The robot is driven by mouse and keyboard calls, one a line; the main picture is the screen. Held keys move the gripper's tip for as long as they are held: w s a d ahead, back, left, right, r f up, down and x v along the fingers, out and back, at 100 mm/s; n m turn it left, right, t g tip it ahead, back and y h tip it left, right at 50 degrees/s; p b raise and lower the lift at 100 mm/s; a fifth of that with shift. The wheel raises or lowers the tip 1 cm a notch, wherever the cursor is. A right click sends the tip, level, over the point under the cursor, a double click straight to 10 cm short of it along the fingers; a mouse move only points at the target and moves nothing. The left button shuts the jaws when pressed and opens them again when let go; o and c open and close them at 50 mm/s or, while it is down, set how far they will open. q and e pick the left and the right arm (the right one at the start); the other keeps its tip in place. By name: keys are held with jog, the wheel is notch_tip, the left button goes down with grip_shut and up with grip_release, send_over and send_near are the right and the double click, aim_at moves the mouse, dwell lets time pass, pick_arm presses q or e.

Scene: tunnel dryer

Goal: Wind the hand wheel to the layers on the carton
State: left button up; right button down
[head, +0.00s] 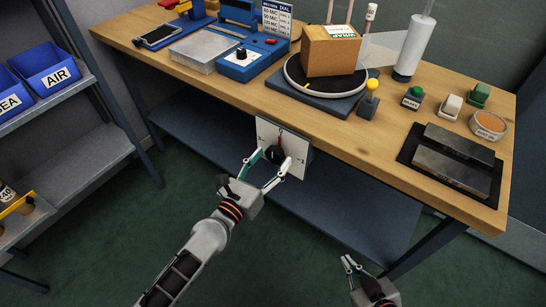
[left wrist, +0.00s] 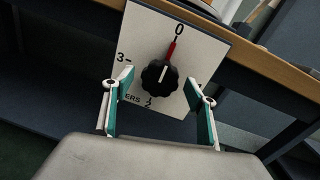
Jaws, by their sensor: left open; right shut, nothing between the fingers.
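The hand wheel is a black lobed knob (left wrist: 159,77) on a white dial plate (left wrist: 140,40) fixed below the table's front edge. In the left wrist view its red pointer stands at 0; marks 3 and 2 and part of the word "ERS" also show. My left gripper (head: 266,170) is open with its green-padded fingers either side of the knob in the picture; contact cannot be told. The carton (head: 330,56) is a brown box with a white and green label on a round black turntable (head: 325,88). My right gripper (head: 352,264) is shut and empty, low at the bottom right.
On the wooden table (head: 290,112) stand a blue control box (head: 240,66), a yellow-knobbed lever (head: 371,88), a white film roll (head: 413,45), several small coloured pieces and dark metal blocks (head: 455,150). A shelf with blue bins (head: 47,68) stands left. A dark lower shelf lies under the table.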

pick_arm(q)
jog(key=shift+x, duration=0.8)
jog(key=c, duration=1.1)
